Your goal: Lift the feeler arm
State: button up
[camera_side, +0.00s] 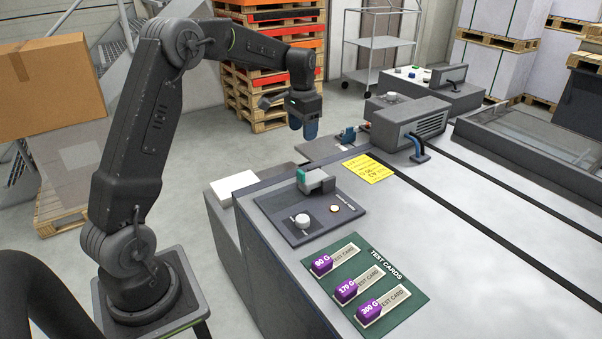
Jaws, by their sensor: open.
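My gripper (303,122) points down with blue fingertips and is open and empty. In the picture it appears above and behind the dark panel (270,207), apart from everything. On that panel sits a small grey block with a green end (314,180), beside a white round knob and a small lit button. Farther right, a blue lever-like piece (418,150) with a cable stands by a grey vented housing (410,119). A small blue and red part (347,135) sits left of that housing. I cannot tell for sure which of these is the feeler arm.
A green test card board (405,297) holds purple-tabbed cards at the bench's front. A yellow note (368,168) lies behind the panel. A white stack (232,188) sits at the bench's left side. Dark rails cross the bench (470,250). Pallets (255,85) stand behind.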

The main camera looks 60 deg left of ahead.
aim_at(301, 171)
jog(key=f, duration=0.5)
jog(key=a+f, duration=0.1)
jog(key=f, duration=0.4)
jog(key=a+f, duration=0.1)
jog(key=f, duration=0.5)
jog(key=shift+w, duration=0.4)
jog(key=shift+r, duration=0.1)
grip_shut()
